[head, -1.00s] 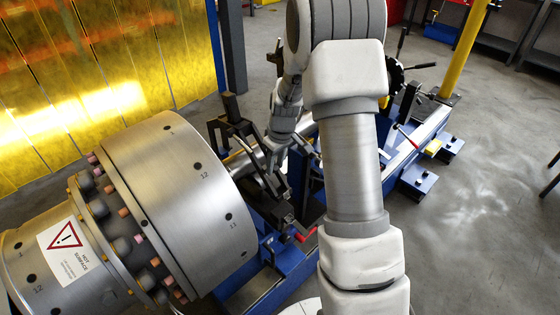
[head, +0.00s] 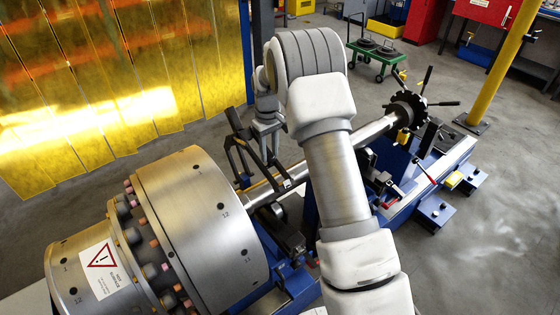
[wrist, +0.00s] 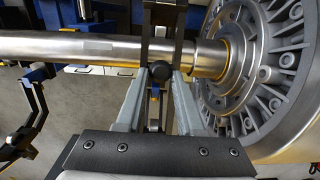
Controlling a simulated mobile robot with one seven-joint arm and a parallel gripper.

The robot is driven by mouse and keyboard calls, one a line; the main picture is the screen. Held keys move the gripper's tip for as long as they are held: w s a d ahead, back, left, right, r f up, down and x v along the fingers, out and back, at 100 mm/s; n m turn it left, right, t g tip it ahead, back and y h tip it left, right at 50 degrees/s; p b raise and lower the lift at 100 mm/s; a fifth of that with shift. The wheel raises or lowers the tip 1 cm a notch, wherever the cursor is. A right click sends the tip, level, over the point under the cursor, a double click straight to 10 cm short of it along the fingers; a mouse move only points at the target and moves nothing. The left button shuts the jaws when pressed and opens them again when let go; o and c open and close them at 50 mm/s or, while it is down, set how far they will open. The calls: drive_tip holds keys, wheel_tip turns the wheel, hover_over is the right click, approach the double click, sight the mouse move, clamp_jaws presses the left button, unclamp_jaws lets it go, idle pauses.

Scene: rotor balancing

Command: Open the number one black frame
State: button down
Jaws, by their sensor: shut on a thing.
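The black frame (head: 236,158) stands over the shaft beside the large steel rotor drum. Its arms tilt upward in the head view. In the wrist view it shows as a dark bar (wrist: 165,18) across the shaft, with a round black knob (wrist: 160,72) at its lower end. My gripper (head: 267,146) is at the frame, above the shaft. In the wrist view its two fingers (wrist: 159,80) close around the knob end of the frame. I cannot read any number on it. My arm hides part of the stand behind it.
The rotor drum (head: 205,215) is close on the left, its bladed disc (wrist: 245,75) at right in the wrist view. The steel shaft (head: 372,130) runs to a black handled wheel (head: 408,108). Another black frame (wrist: 28,112) is at left. Grey floor is open at right.

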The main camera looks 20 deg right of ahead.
drive_tip(key=w+a+r+p, duration=0.3)
drive_tip(key=w, duration=0.3)
drive_tip(key=shift+w+r, duration=0.25)
drive_tip(key=shift+w, duration=0.1)
drive_tip(key=c, duration=1.4)
unclamp_jaws()
drive_tip(key=shift+s+f, duration=0.1)
drive_tip(key=shift+f, duration=0.05)
drive_tip(key=o, duration=0.8)
drive_tip(key=shift+s+d, duration=0.1)
drive_tip(key=shift+d, duration=0.05)
drive_tip(key=shift+o, duration=0.2)
wheel_tip(320, 180, up, 17)
drive_tip(key=shift+r+p, duration=0.2)
drive_tip(key=shift+p, duration=0.15)
drive_tip(key=shift+c, duration=0.3)
